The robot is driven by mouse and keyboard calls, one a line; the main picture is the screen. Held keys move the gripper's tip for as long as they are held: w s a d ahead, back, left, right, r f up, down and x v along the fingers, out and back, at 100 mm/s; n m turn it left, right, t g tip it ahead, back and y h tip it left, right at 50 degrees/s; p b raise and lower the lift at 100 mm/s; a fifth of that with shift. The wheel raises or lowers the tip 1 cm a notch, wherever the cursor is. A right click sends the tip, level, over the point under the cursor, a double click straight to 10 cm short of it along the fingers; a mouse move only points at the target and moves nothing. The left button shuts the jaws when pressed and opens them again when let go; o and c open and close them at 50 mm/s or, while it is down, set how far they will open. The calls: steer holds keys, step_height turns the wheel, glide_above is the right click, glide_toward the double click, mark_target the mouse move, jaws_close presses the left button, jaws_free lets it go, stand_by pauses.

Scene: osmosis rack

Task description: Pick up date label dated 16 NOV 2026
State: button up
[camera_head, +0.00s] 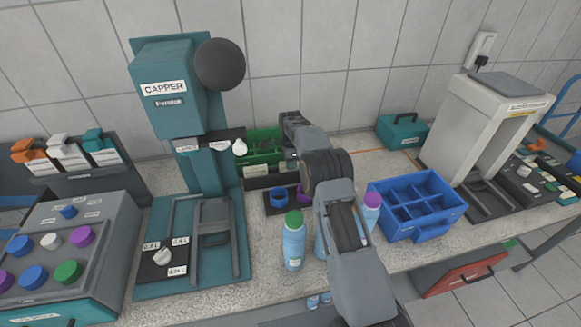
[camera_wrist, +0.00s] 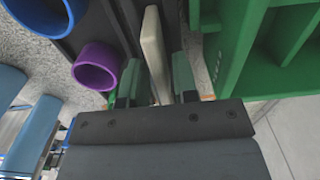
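A thin cream slab (camera_wrist: 155,55) stands on edge between the two fingers of my gripper (camera_wrist: 157,85) in the wrist view. I see only its narrow edge, so no date shows and I cannot tell if it is the 16 NOV 2026 label. The fingers are apart on either side of it. A gap shows on its left; the right finger is very close, and I cannot tell if it touches. In the head view, my arm hides the fingertips, beside the green tray (camera_head: 262,141) at the back. No 16 NOV 2026 text is readable.
Close to the gripper are a purple ring (camera_wrist: 97,66) and a blue ring (camera_wrist: 44,14). Bottles, one green-capped (camera_head: 293,241), stand in front. A blue divided crate (camera_head: 416,229) is right; the teal capper (camera_head: 172,95) is left. Clear counter (camera_head: 362,160) lies behind the crate.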

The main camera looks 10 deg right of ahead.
jaws_close()
steer(key=shift+r, duration=0.1)
